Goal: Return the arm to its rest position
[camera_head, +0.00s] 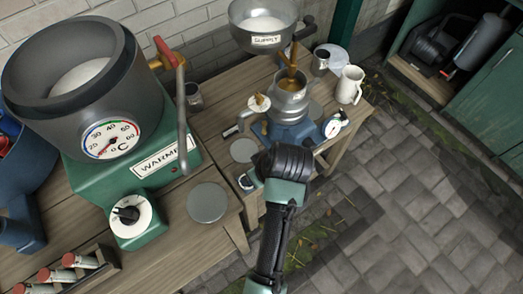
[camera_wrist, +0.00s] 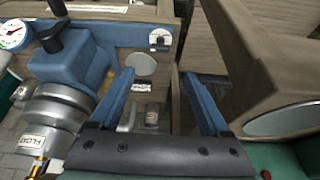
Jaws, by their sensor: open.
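My gripper (camera_wrist: 158,76) shows in the wrist view with its two blue fingers spread apart and nothing held between them. Past the fingers are a wooden bench edge and a round grey disc (camera_wrist: 140,64). In the head view my dark arm reaches up from the bottom middle to the front of the separator's bench; the fingers are hidden there. The blue-based separator (camera_head: 290,132) stands just beyond the arm. In the wrist view its blue base (camera_wrist: 75,65) and silver part labelled FLOAT (camera_wrist: 55,115) are left of the fingers, apart from them.
The green warmer (camera_head: 130,185) with its big grey pot (camera_head: 75,75) stands at left. The supply bowl (camera_head: 264,22) is above the separator. The paved floor (camera_head: 420,200) at right is clear.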

